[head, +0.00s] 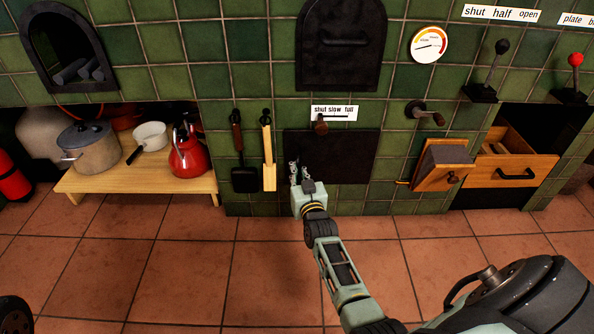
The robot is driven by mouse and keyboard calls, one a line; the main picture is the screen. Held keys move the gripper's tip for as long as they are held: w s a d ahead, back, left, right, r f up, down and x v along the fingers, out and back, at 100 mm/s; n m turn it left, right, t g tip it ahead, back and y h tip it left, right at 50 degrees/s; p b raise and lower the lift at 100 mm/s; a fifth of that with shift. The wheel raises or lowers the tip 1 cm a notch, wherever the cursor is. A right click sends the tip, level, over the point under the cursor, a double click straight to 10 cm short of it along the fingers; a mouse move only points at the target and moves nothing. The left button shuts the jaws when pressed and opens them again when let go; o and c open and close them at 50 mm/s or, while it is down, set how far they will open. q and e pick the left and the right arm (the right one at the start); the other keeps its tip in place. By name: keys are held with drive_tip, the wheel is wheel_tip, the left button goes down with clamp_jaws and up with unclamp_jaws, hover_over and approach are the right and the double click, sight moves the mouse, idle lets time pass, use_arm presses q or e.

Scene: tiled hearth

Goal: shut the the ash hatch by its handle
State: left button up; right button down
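A wooden tilt-out hatch (430,178) with a dark top leans out of the green tiled wall right of centre. My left gripper is not in view.
A drawer (490,173) stands open right of the hatch, and a crank (425,112) is above it. A low wooden bench (135,186) holds pots and a red kettle (188,155). The front floor is clear.

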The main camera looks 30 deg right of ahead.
drive_tip(key=shift+d+r, duration=0.25)
drive_tip(key=shift+r, duration=0.1)
drive_tip(key=c, duration=2.5)
unclamp_jaws()
drive_tip(key=o, duration=0.7)
drive_tip(key=shift+a+f, duration=0.1)
drive_tip(key=shift+f, duration=0.1)
drive_tip(key=shift+o, duration=0.2)
drive_tip(key=shift+s+a+f, duration=0.1)
drive_tip(key=v, duration=1.2)
